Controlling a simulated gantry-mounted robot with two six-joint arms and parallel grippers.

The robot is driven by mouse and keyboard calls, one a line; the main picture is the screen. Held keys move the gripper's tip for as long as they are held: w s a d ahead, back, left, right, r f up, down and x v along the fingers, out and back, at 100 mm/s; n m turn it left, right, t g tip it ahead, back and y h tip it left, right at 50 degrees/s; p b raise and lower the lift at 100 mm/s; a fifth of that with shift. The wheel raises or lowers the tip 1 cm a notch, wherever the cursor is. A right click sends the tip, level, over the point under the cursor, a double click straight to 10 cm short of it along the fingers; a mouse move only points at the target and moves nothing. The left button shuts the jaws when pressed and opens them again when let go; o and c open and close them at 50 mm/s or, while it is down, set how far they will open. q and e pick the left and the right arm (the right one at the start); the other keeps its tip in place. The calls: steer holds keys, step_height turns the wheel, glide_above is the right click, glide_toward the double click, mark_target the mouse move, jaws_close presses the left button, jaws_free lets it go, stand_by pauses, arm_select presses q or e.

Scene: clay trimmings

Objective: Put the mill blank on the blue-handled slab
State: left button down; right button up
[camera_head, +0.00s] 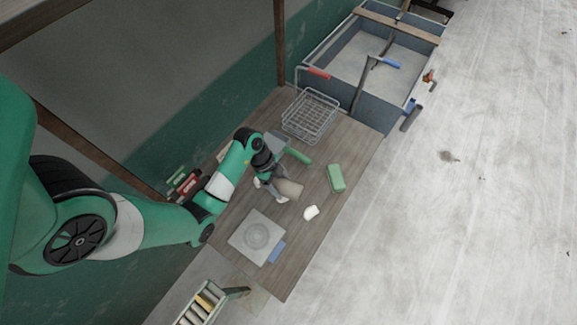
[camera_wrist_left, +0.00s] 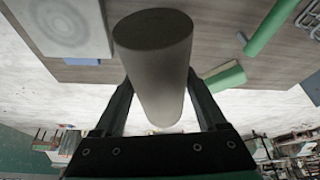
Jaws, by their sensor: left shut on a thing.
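The mill blank, a plain grey-beige cylinder (camera_head: 289,188), is held in my left gripper (camera_head: 272,187) above the wooden table. In the left wrist view the cylinder (camera_wrist_left: 160,85) sits between the two fingers of the gripper (camera_wrist_left: 158,95), its round end facing the top of the picture. The blue-handled slab (camera_head: 238,241) is a pale grey square plate with a round mark in its middle. It lies on the table, below and left of the gripper in the head view, its blue handle (camera_head: 277,252) on the right side. It also shows at top left in the left wrist view (camera_wrist_left: 90,42).
A green block (camera_head: 335,178), a green cylinder (camera_head: 298,156) and a small white piece (camera_head: 311,212) lie near the gripper. A wire basket (camera_head: 310,117) stands farther back, before a grey trough (camera_head: 370,103). Bare table (camera_head: 310,245) lies right of the slab.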

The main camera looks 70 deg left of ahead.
arm_select(q)
step_height(320, 180, up, 18)
steer(key=s+d+p, duration=0.2)
steer(key=p, duration=1.5)
arm_select(e)
step_height(320, 180, up, 18)
steer(key=shift+f, duration=0.15)
arm_select(q)
steer(key=shift+d+f, duration=0.1)
step_height(320, 180, down, 17)
steer(key=b, duration=1.6)
steer(key=shift+r+b, duration=0.2)
steer(key=shift+b, duration=0.15)
steer(key=shift+r, duration=0.1)
arm_select(e)
step_height(320, 180, down, 17)
steer(key=shift+r, duration=0.2)
